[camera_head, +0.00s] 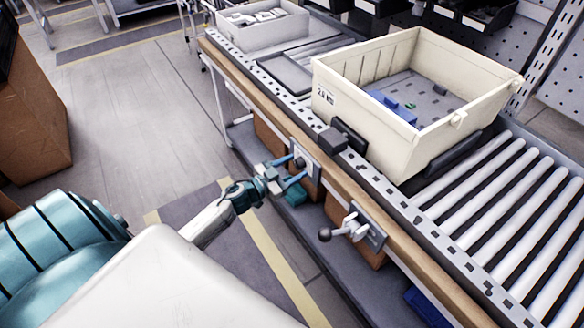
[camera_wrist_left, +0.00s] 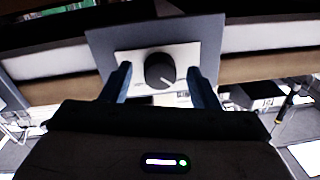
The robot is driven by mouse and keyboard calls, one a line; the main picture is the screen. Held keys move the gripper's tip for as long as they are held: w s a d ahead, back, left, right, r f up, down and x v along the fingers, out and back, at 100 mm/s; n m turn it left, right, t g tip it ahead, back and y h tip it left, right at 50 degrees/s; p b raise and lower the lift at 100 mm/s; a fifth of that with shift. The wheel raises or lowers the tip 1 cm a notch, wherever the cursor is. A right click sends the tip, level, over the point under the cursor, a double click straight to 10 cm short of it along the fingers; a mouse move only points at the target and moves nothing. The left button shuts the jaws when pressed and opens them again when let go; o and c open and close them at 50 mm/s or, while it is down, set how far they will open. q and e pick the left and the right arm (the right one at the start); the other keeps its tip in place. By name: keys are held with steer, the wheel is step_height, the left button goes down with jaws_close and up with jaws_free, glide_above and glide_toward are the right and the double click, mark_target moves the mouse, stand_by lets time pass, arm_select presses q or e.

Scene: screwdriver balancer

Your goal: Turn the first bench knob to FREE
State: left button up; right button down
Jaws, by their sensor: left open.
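The bench knob (camera_wrist_left: 160,72) is a round black dial with a white pointer line that slants to the lower right. It sits on a white plate (camera_wrist_left: 188,56) on a grey panel (camera_wrist_left: 104,42). The lettering on the plate is too small to read. My left gripper (camera_head: 296,168) is open in front of the knob, with one blue finger on each side of it. I see a gap between the fingers and the knob in the left wrist view. In the head view the knob (camera_head: 300,162) is small at the bench front. My right gripper is not in view.
A large cream crate (camera_head: 400,150) stands on the roller conveyor (camera_head: 500,190) above. A wooden rail (camera_head: 345,180) runs along the bench edge. Open floor lies left.

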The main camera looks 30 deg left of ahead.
arm_select(q)
steer(key=shift+c, duration=0.4)
steer(key=c, duration=0.9)
